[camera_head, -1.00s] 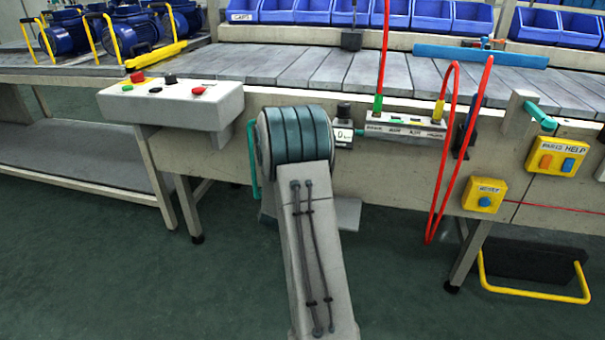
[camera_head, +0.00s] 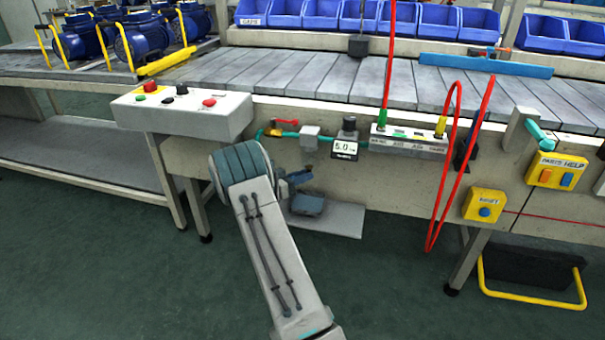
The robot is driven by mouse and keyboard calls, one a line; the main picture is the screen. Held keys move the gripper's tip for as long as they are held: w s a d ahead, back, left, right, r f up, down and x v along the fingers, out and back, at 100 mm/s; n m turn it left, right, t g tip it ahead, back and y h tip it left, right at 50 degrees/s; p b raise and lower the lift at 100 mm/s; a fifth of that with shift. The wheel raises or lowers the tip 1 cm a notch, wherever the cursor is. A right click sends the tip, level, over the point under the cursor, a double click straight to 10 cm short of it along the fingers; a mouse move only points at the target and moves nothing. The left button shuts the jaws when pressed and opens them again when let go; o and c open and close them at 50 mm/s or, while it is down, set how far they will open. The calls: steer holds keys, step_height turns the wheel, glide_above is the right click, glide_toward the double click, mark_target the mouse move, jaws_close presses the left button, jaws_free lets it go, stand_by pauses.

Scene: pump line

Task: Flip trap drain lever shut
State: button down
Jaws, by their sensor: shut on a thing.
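The drain lever cannot be made out for certain. A small grey block (camera_head: 310,138), possibly the trap, sits on a teal pipe (camera_head: 262,134) along the front of the bench. A small red handle (camera_head: 275,132) is on the pipe to its left. My arm rises from the bottom of the picture to a dark teal joint below and left of the block. A short dark piece, which looks like part of my arm, shows to the right of that joint. My gripper cannot be made out; it seems hidden behind my arm.
A black-knobbed unit with a display reading 5.0 (camera_head: 345,149) is right of the block. A control box (camera_head: 182,115) juts out at upper left. A dark box (camera_head: 308,204) rests by a low grey plate (camera_head: 342,219). Red hoses (camera_head: 441,190) hang at right.

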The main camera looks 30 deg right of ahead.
steer(key=shift+g, duration=0.3)
steer(key=shift+d, duration=0.1)
steer(key=c, duration=1.3)
jaws_free()
steer(key=shift+c, duration=0.2)
steer(key=w+a+p, duration=0.1)
steer(key=a+p, duration=0.2)
steer(key=a, duration=1)
steer(key=shift+w+a+p, duration=0.15)
steer(key=shift+a+p, duration=0.2)
steer(key=shift+p, duration=0.05)
